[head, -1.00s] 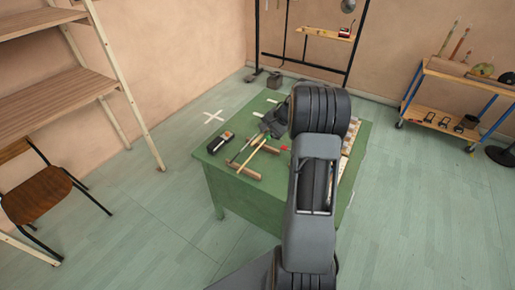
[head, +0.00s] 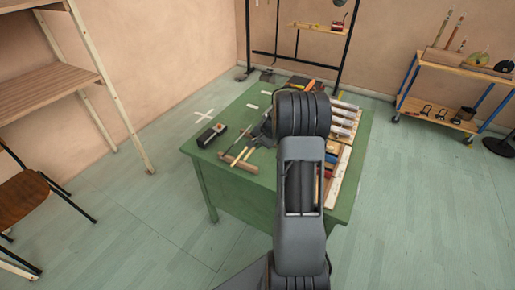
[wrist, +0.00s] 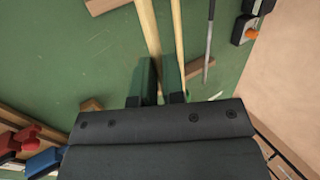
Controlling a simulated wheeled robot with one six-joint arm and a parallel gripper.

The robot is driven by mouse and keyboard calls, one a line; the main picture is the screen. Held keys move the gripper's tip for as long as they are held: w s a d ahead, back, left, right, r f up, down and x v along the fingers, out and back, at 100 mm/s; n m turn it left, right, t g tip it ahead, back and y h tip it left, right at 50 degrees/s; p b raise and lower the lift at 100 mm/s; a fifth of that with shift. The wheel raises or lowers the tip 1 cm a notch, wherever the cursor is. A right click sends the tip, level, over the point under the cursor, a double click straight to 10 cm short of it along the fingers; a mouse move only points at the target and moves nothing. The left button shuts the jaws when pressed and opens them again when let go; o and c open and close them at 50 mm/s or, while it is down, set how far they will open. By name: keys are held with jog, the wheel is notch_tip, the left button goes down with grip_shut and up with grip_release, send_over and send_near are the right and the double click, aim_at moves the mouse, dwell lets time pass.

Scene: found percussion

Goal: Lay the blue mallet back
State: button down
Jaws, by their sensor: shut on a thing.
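My gripper (wrist: 160,82) is low over the green table (wrist: 80,70) in the wrist view, its fingers closed around a pale wooden handle (wrist: 148,28). I take this as the blue mallet, but its head is hidden and no blue shows on it. A thinner pale stick (wrist: 178,30) runs beside it, outside the fingers. A thin grey rod (wrist: 210,40) is farther right. A wooden block (wrist: 200,70) sits near the stick and the rod. In the head view my arm hides the gripper, and pale sticks (head: 240,157) show to its left.
A black device (head: 211,135) stands at the table's left. Silver tubes (head: 343,121) and a pale board (head: 339,178) lie at its right. In the wrist view, red (wrist: 28,137) and blue (wrist: 45,161) pieces are at lower left. Bare green tabletop is left of the handle.

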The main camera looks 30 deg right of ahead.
dwell(0.5)
notch_tip(320, 180, down, 6)
jog(key=b, duration=0.6)
jog(key=shift+f, duration=0.2)
jog(key=shift+f+b, duration=0.3)
jog(key=shift+b, duration=0.1)
dwell(0.3)
jog(key=c, duration=1.1)
grip_release()
jog(key=v, duration=1.3)
jog(key=shift+s+r+p, duration=0.25)
jog(key=shift+r+p, duration=0.05)
jog(key=shift+r, duration=0.05)
